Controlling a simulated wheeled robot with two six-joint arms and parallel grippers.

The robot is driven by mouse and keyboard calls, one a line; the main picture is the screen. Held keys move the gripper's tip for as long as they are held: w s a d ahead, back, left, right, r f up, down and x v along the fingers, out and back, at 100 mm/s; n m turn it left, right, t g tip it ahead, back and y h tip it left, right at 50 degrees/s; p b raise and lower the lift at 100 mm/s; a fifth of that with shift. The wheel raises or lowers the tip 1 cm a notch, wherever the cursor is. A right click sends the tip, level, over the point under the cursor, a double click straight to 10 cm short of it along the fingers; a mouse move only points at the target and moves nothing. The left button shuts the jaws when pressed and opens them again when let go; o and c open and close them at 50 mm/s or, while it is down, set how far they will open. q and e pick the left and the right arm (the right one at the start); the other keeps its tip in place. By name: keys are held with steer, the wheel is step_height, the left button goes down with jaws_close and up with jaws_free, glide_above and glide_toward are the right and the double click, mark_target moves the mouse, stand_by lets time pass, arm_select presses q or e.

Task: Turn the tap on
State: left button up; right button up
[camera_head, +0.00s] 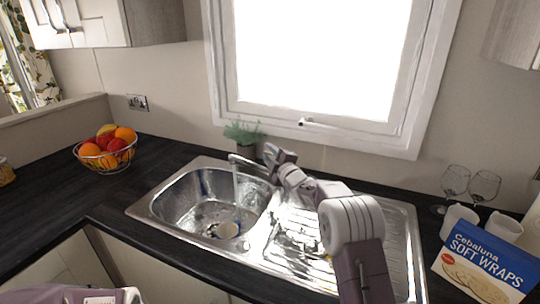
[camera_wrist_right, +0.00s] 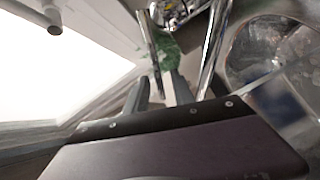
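The chrome tap (camera_head: 245,160) stands behind the sink bowl. A pale vertical streak below its spout looks like running water. My right gripper (camera_head: 270,153) is beside the tap, on its right. In the right wrist view, the gripper's two grey fingers (camera_wrist_right: 160,88) are apart. A thin chrome bar (camera_wrist_right: 150,45) of the tap reaches down between or just in front of them; contact cannot be told. A thicker chrome pipe (camera_wrist_right: 213,50) shows to the right of the fingers. My left gripper is out of view; only part of my left arm shows at the bottom left.
A potted plant (camera_head: 243,133) stands close behind the tap, below the window (camera_head: 315,60). A fruit basket (camera_head: 106,150) is at left. Glasses (camera_head: 470,186) and a wraps box (camera_head: 485,262) are at right.

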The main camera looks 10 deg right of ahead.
steer(key=shift+f, duration=0.1)
steer(key=shift+s+d, duration=0.1)
steer(key=shift+d, duration=0.05)
steer(key=b+v, duration=0.1)
steer(key=v, duration=0.8)
steer(key=shift+b, duration=0.3)
